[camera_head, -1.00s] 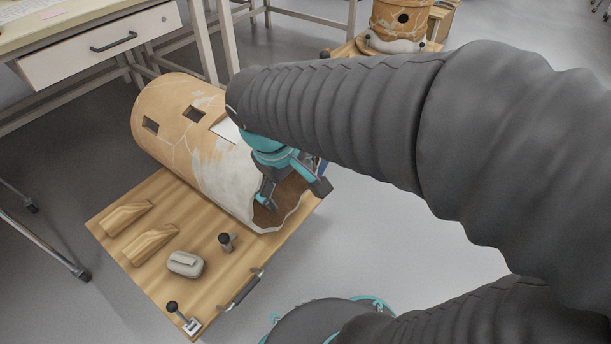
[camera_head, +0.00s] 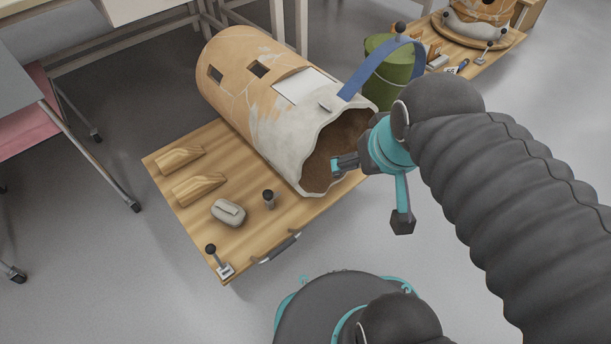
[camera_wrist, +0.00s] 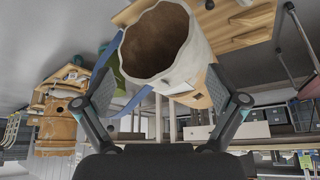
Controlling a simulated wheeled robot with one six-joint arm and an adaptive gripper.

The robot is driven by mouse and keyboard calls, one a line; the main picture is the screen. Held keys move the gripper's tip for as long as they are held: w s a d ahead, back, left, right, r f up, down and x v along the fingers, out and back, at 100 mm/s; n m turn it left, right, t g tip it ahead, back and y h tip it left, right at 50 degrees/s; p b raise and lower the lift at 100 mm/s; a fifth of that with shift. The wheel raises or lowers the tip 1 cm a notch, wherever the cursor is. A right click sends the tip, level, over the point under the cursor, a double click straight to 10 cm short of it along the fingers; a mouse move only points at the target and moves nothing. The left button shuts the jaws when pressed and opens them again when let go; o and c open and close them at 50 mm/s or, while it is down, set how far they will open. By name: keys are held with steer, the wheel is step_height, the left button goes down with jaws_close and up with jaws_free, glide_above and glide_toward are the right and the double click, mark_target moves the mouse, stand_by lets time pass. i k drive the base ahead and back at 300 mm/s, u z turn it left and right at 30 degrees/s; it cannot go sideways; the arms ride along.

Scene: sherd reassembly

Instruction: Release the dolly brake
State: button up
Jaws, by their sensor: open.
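The wooden dolly (camera_head: 190,229) stands on the floor at the left centre of the head view. Its brake lever (camera_head: 211,249), with a black ball knob on a small metal plate, is at the near left corner. The lever appears upright. A large broken clay cylinder (camera_head: 255,88) lies on its side on the dolly, its jagged open end facing right. It also shows in the wrist view (camera_wrist: 176,79). My gripper (camera_head: 373,193) is open and empty, right of the open end and well away from the lever. It also shows in the wrist view (camera_wrist: 158,86).
Two wooden wedges (camera_head: 199,187), a grey case (camera_head: 228,212), a short dark post (camera_head: 268,199) and an edge handle (camera_head: 275,247) are on the dolly. A green bin (camera_head: 391,72) and blue strap (camera_head: 374,73) are behind. A second dolly (camera_head: 505,45) stands back right.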

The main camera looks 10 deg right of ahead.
mark_target(210, 249)
steer(key=z, duration=0.1)
steer(key=k, duration=0.6)
steer(key=u, duration=1.1)
steer(key=i, duration=0.5)
steer(key=u, duration=0.05)
